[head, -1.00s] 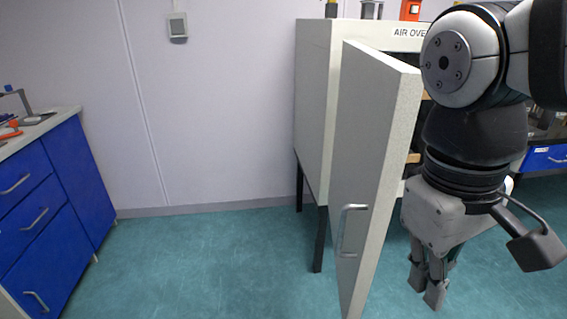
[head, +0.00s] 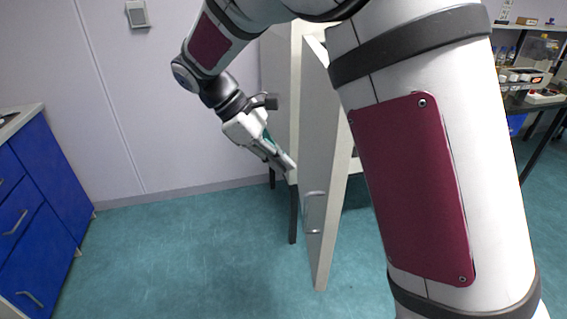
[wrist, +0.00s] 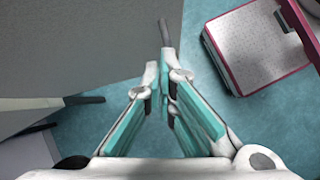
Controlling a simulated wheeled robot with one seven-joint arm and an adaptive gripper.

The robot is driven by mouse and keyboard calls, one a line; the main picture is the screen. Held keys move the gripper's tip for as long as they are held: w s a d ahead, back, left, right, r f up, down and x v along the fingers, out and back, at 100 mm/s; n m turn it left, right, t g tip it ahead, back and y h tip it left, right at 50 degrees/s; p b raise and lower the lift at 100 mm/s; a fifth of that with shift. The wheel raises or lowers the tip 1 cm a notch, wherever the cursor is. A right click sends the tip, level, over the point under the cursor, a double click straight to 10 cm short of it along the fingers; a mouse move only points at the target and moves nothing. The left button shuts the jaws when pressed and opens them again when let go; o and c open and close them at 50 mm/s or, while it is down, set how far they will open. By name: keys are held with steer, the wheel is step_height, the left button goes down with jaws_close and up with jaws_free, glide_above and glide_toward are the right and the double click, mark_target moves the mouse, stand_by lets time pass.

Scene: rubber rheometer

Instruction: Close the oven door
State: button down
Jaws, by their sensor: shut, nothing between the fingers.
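The oven door (head: 326,160) stands ajar in the head view, its outer face turned left, with a metal bar handle (head: 306,213) near its lower free edge. My gripper (head: 291,170) is shut and empty. It points down and right on the outer side of the door, its tips a little above and left of the handle; contact with the door cannot be told. In the wrist view the fingertips (wrist: 165,62) are together, beside a large grey panel that looks like the door (wrist: 75,45). The handle (wrist: 164,33) shows just beyond them. My arm hides most of the oven (head: 279,100).
A blue cabinet (head: 40,200) stands at the left. The floor (head: 180,240) between it and the door is clear. A dark oven leg (head: 293,215) stands left of the door. A bench (head: 540,105) with equipment is at the far right.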

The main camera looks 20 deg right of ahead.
steer(key=w+a+f+n+h+p, duration=0.2)
steer(key=w+a+f+n, duration=0.1)
steer(key=w+a+f, duration=0.15)
glide_toward(318, 201)
step_height(318, 201, down, 3)
steer(key=a, duration=0.1)
steer(key=shift+s+d+p, duration=0.3)
steer(key=shift+d, duration=0.75)
steer(key=shift+s+d+p, duration=0.25)
steer(key=shift+d+p, duration=0.05)
steer(key=shift+d, duration=0.75)
